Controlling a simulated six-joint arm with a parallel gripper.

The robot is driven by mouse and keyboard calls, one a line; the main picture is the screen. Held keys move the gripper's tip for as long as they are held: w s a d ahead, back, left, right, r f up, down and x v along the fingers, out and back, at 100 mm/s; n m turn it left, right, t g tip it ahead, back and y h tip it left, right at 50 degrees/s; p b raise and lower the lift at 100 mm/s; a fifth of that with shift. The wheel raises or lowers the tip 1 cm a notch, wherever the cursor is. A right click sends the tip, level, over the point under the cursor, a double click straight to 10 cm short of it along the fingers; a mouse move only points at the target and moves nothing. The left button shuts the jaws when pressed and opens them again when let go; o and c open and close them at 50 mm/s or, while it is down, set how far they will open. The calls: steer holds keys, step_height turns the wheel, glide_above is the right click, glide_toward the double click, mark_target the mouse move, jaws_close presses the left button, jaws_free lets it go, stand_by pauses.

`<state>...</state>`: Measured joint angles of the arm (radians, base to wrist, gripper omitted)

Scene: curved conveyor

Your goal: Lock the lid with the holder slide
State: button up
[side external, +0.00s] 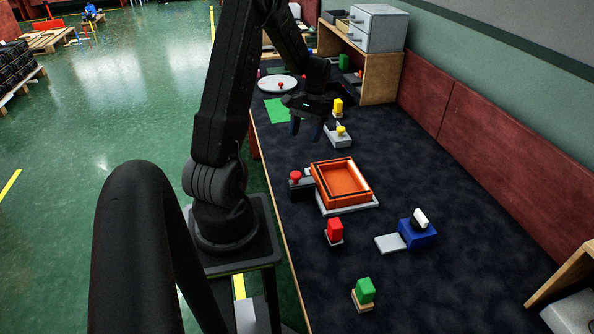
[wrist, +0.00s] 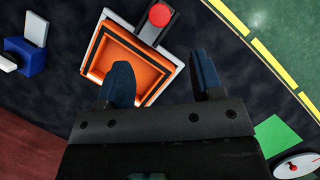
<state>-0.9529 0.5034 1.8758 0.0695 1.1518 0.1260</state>
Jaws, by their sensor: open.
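An orange square box (side external: 350,189) sits on a light grey base plate (side external: 352,208) mid-table; it also shows in the wrist view (wrist: 128,62). A flat orange panel (side external: 343,180) lies within its rim; I cannot tell whether this is the lid. A black block (side external: 301,189) with a red knob (side external: 295,175) stands against its left side. The red knob also shows in the wrist view (wrist: 159,15). I cannot tell which part is the holder slide. My gripper (side external: 306,130) is open and empty, above the table beyond the box, its fingers (wrist: 163,75) pointing down.
A blue block with a white upright piece (side external: 418,226) stands right of the box, beside a grey plate. Red (side external: 334,230) and green (side external: 364,290) blocks stand nearer. A yellow-knobbed grey block (side external: 338,138) is near my gripper. A wooden shelf (side external: 362,65) stands at the back.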

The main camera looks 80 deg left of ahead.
mark_target(296, 174)
steer(key=x, duration=1.1)
steer(key=shift+d+f, duration=0.1)
steer(key=shift+f, duration=0.15)
